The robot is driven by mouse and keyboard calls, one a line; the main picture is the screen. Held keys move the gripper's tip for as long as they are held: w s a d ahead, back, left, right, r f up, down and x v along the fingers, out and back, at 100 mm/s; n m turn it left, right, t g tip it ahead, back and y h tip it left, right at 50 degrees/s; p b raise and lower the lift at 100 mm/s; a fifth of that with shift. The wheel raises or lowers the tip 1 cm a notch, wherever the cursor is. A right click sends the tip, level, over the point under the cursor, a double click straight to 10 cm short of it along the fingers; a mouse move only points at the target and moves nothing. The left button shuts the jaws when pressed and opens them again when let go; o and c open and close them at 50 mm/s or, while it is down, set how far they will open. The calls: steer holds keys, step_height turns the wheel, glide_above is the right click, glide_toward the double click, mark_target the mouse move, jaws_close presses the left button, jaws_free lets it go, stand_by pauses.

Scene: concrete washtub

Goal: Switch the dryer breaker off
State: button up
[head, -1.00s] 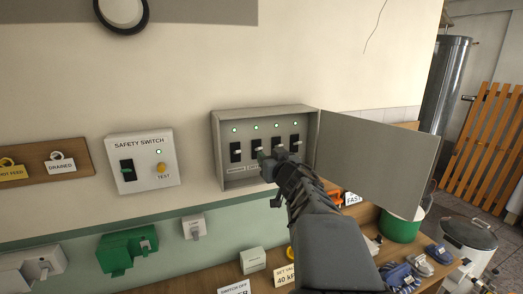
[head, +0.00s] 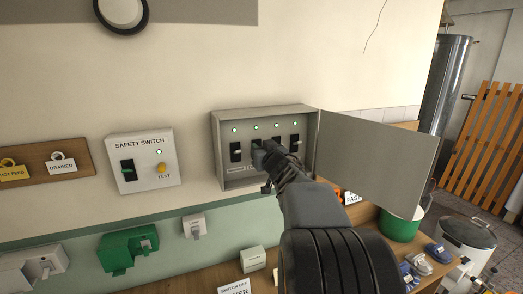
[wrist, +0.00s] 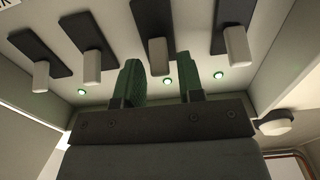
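The open grey breaker box (head: 264,108) on the wall holds a row of black breakers with pale levers, each with a lit green lamp above. Their labels are mostly hidden or too small to read, so I cannot tell which is the dryer breaker. My gripper (head: 262,155) is at the second breaker from the left (head: 257,143), partly covering the row. In the wrist view, which looks upside down, the green fingers of my gripper (wrist: 162,85) are apart, with one lever (wrist: 158,57) between or just beyond them. Contact is not clear.
The box door (head: 375,155) hangs open on the right, beside my arm. A safety switch panel (head: 143,160) is on the wall to the left. A shelf below holds a green bucket (head: 398,228) and small items. The wall above the box is clear.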

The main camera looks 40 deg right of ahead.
jaws_close()
steer(key=shift+f+b, duration=0.15)
steer(key=shift+b, duration=0.25)
